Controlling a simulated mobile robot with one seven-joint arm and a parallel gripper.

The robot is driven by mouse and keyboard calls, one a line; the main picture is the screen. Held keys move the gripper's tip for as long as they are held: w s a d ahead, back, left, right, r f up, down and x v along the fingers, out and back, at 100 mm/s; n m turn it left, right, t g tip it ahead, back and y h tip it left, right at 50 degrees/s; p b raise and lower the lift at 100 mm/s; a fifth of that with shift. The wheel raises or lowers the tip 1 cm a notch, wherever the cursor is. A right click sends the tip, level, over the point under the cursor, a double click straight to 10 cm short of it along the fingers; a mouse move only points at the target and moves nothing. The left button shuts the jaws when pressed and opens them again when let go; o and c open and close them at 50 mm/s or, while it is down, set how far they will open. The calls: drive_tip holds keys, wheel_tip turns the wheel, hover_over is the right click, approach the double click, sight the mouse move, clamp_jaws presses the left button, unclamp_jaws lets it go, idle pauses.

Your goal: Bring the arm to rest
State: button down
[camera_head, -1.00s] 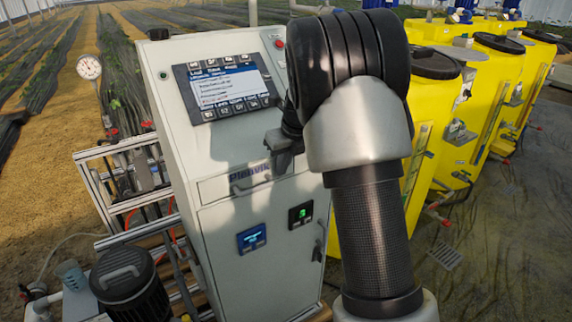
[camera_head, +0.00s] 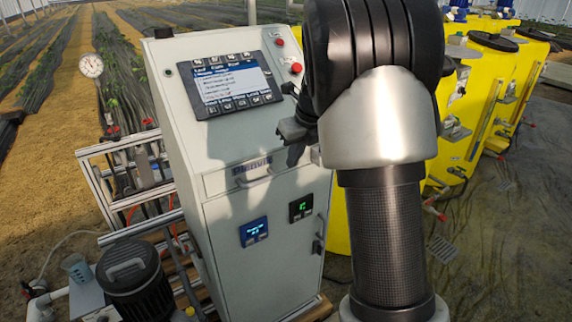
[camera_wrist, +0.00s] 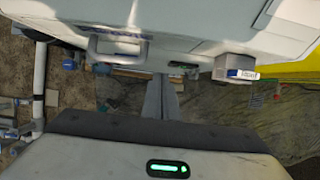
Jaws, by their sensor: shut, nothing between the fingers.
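My gripper (camera_head: 296,140) shows in the head view in front of the upper right of the grey control cabinet (camera_head: 285,215), partly hidden by my arm. In the wrist view its fingers (camera_wrist: 162,98) are together, with nothing between them. The fingers point toward the cabinet's lower part and the floor. My arm stands bent in the right half of the head view, its dark elbow at the top. The gripper looks apart from the cabinet, though the exact gap is hard to tell.
The cabinet carries a screen panel (camera_head: 231,85), a red button (camera_head: 296,68) and a drawer handle (camera_head: 254,178). Yellow tanks (camera_head: 463,110) stand behind my arm at the right. A black motor (camera_head: 135,283) and a pressure gauge (camera_head: 91,66) are at the left. Floor at the right is open.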

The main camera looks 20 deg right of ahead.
drive_tip(key=s+a+r+n, duration=0.2)
drive_tip(key=s+r+n, duration=0.4)
drive_tip(key=s+n, duration=0.15)
drive_tip(key=s+a+r+n, duration=0.2)
drive_tip(key=s+r+n, duration=0.45)
drive_tip(key=s, duration=0.25)
drive_tip(key=s+a+f+n, duration=0.1)
drive_tip(key=s+n, duration=0.7)
drive_tip(key=n, duration=0.1)
drive_tip(key=s+a+f+n+t+h+p, duration=0.1)
drive_tip(key=s+n, duration=0.8)
drive_tip(key=shift+f, duration=0.3)
